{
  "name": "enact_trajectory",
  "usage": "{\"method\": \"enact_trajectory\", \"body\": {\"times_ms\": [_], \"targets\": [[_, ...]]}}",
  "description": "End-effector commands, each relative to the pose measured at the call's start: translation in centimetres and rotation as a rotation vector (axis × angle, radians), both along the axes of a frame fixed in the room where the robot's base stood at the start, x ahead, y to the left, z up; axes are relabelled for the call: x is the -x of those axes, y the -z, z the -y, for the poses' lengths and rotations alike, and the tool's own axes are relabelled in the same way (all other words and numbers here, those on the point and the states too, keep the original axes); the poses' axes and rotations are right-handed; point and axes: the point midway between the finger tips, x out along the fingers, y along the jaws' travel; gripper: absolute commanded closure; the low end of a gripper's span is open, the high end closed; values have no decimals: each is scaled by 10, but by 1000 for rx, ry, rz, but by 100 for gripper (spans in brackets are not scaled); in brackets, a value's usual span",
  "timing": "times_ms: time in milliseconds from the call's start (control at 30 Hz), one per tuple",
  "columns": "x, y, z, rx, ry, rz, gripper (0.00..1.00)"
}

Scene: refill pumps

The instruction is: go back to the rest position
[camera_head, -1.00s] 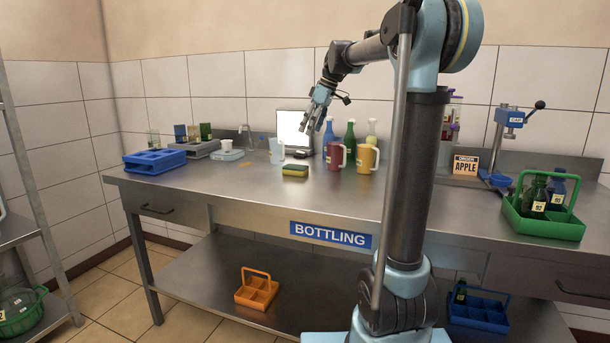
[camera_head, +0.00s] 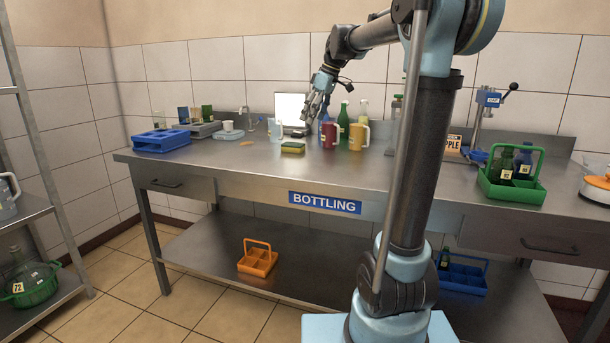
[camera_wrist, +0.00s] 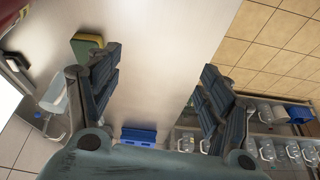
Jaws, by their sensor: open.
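My gripper (camera_head: 318,104) is raised above the bottling table (camera_head: 262,171), in front of the bright white panel (camera_head: 289,107). In the wrist view my gripper (camera_wrist: 160,92) has its two fingers wide apart with nothing between them. The bare steel tabletop shows past the fingers. My arm is lifted and bent, reaching to the left in the head view, and my arm column hides part of the table's back right. The sponge (camera_head: 292,148) lies on the table below the gripper and also shows in the wrist view (camera_wrist: 86,46).
The red mug (camera_head: 330,136), yellow mug (camera_head: 358,136) and several bottles stand near the gripper. A blue crate (camera_head: 160,142) is at the left, a green crate (camera_head: 512,190) with bottles at the right. An orange crate (camera_head: 257,259) sits on the lower shelf. The front middle tabletop is clear.

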Motion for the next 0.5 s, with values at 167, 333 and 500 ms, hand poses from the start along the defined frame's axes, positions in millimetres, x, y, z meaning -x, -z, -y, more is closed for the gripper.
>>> {"method": "enact_trajectory", "body": {"times_ms": [167, 333, 500], "targets": [[26, 10, 12, 12, 63, -20, 27], [57, 25, 29, 28, 151, -44, 27], [105, 53, 54, 50, 289, -80, 27]]}}
